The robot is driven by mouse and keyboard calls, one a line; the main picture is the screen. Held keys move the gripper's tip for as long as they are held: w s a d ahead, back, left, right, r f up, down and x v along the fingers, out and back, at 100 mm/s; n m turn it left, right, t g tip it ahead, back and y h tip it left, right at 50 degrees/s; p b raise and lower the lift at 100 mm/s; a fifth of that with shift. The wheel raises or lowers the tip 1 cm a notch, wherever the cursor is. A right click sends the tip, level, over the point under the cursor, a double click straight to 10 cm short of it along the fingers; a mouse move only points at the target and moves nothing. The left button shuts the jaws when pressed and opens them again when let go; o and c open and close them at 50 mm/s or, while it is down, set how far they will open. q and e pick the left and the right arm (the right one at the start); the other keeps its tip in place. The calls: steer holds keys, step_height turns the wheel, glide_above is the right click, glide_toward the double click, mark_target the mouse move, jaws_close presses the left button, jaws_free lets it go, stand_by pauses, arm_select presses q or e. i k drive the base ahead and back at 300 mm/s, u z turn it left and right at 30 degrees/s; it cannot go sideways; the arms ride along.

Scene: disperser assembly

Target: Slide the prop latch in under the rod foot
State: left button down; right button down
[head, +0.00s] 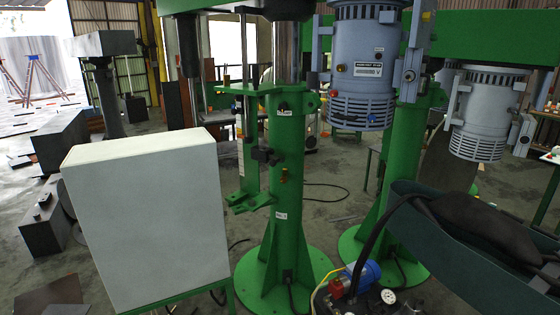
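A green machine column (289,190) stands in the middle of the head view. A vertical rod assembly (249,150) runs along its left side, from a green upper bracket (247,88) to a green lower bracket (249,201). A small black clamp-like part (265,155) sits between the brackets against the column; it may be the prop latch, but I cannot tell for sure. The rod foot is too small to make out clearly, so whether anything lies under it cannot be told. Neither of my grippers shows in this view.
A large pale box (146,222) stands close at the left front. A blue-grey motor housing (364,70) hangs right of the column, with another (487,115) farther right. A dark green trough-like object (470,245) fills the lower right. A blue pump motor (363,274) sits low in front.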

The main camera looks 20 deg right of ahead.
mark_target(268, 156)
steer(key=i, duration=1.5)
steer(key=z, duration=2.45)
steer(key=i, duration=0.5)
steer(key=u, duration=0.1)
